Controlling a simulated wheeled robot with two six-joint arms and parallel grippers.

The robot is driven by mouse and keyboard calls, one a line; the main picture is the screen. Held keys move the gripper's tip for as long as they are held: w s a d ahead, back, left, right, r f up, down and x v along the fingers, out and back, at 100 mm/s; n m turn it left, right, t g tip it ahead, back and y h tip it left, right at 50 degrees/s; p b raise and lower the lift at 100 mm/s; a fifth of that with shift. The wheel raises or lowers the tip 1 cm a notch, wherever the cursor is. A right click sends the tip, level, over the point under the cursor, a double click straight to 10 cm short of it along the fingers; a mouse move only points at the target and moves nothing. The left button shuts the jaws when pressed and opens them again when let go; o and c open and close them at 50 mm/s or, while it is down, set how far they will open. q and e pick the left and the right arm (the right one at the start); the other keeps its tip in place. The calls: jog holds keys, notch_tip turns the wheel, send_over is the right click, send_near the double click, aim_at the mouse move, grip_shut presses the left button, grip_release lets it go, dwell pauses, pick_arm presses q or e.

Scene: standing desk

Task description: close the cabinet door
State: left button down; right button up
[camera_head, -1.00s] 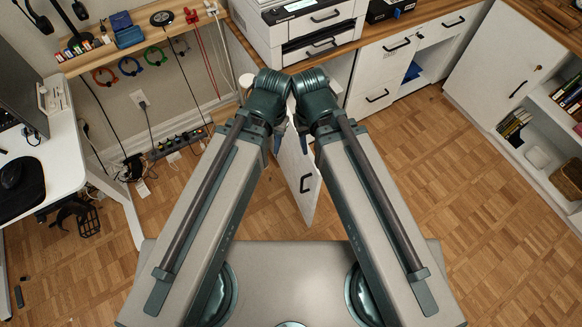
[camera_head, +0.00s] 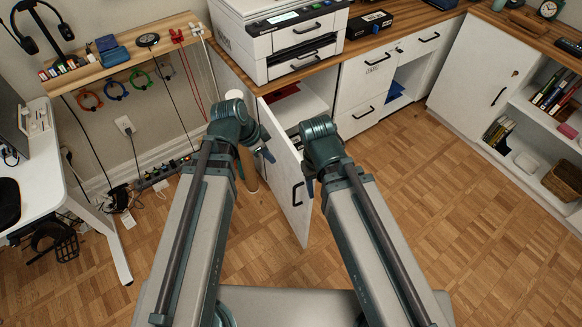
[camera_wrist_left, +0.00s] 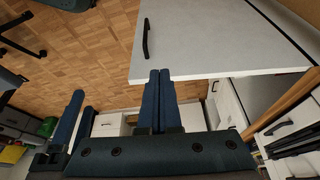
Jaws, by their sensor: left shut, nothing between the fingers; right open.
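The white cabinet door (camera_head: 286,182) stands open below the printer counter, swung out toward me. Its black handle (camera_head: 297,193) is near the free edge. In the left wrist view the door (camera_wrist_left: 215,40) and its handle (camera_wrist_left: 146,38) fill the upper right. My left gripper (camera_head: 267,155) is shut and empty on the door's left side; in the wrist view its fingertips (camera_wrist_left: 159,73) are close to the door's edge, and contact cannot be told. My right gripper (camera_head: 309,190) is open and empty, just right of the door's free edge; its fingers also show in the wrist view (camera_wrist_left: 76,115).
The open cabinet compartment (camera_head: 300,105) lies behind the door, under the printer (camera_head: 285,40). A white-topped post (camera_head: 247,175) stands left of the door. A white desk (camera_head: 85,185) is at left, a bookshelf (camera_head: 520,125) at right. The floor (camera_head: 420,200) at right is clear.

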pick_arm(q)
jog(key=w+d+f+b, duration=0.3)
jog(key=d+f+b, duration=0.3)
jog(key=f+b, duration=0.3)
jog(key=shift+w+d, duration=0.35)
jog(key=shift+d, duration=0.05)
jog(key=shift+f, duration=0.1)
